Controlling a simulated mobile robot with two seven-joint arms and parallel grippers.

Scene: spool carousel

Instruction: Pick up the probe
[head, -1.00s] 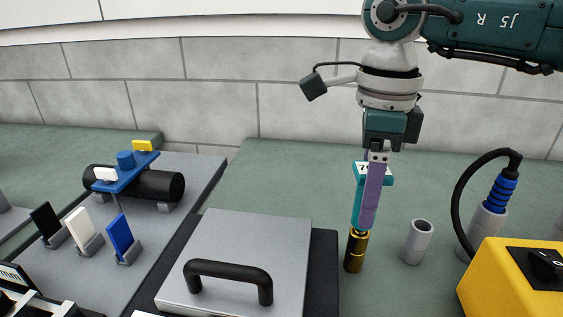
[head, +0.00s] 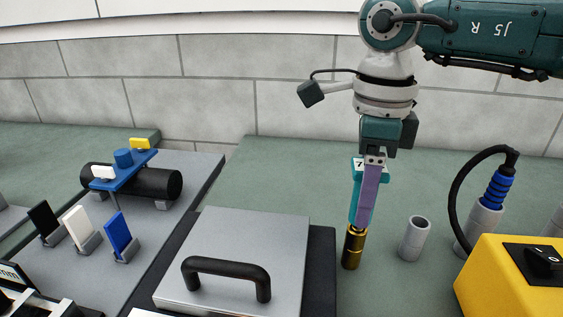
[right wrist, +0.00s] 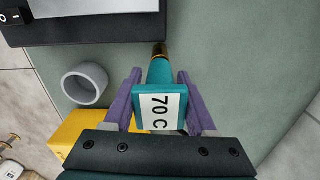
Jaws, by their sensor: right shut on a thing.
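The probe (head: 356,208) has a teal body with a white label and a dark and brass tip. It hangs tip-down, slightly tilted, between the purple fingers of my right gripper (head: 367,195). In the right wrist view the probe (right wrist: 160,78) shows its label "70 C" and lies between the two fingers of the right gripper (right wrist: 160,92). The right gripper is shut on it. The brass tip is low over the green bench; whether it touches the surface I cannot tell. My left gripper is not in view.
A grey open tube (head: 415,239) stands just right of the probe. A block with a handled metal lid (head: 245,245) is to its left. A yellow switch box (head: 490,285) and a blue-handled cabled tool (head: 497,190) in a holder are at right. The bench behind is clear.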

